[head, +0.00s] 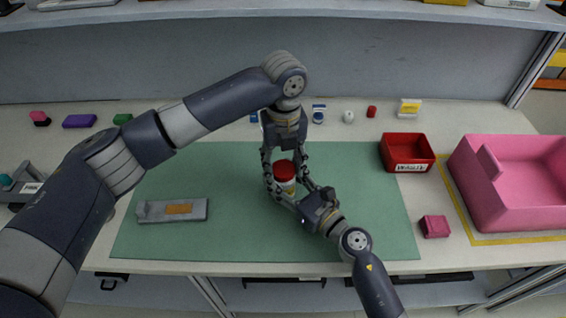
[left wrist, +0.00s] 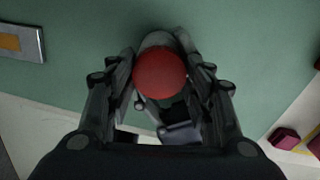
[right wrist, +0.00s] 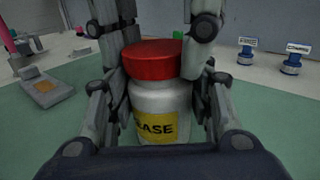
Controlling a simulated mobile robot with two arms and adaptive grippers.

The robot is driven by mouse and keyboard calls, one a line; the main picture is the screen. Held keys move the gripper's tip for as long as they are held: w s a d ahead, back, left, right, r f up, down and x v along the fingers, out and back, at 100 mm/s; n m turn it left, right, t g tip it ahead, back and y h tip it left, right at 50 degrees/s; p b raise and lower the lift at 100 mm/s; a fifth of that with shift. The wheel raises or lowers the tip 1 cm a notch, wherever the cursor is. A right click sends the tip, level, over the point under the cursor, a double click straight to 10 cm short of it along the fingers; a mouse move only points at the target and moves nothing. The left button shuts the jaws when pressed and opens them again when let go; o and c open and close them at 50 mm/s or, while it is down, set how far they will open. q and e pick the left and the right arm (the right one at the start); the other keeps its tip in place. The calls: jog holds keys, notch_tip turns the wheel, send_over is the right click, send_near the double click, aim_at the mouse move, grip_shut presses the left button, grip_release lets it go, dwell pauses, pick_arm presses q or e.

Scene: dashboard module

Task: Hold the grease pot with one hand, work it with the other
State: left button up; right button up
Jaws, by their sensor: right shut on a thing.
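The grease pot (right wrist: 160,108) stands upright on the green mat, a white pot with a yellow label and a red lid (left wrist: 160,75). The pot also shows in the head view (head: 287,186). My right gripper (head: 294,190) is shut on the white body from the front right, one finger on each side. My left gripper (head: 284,174) points down from above, its fingers on either side of the red lid. It looks open around the lid; whether a finger touches the lid is hard to tell.
The green mat (head: 230,235) is mostly clear, with a grey tool (head: 172,210) at its left. A red bin (head: 408,165), a pink tub (head: 475,190) and a pink block (head: 434,226) are on the right. Several small items line the back of the table.

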pick_arm(q)
jog(key=shift+a+f, duration=0.1)
jog(key=shift+f, duration=0.3)
dwell(0.3)
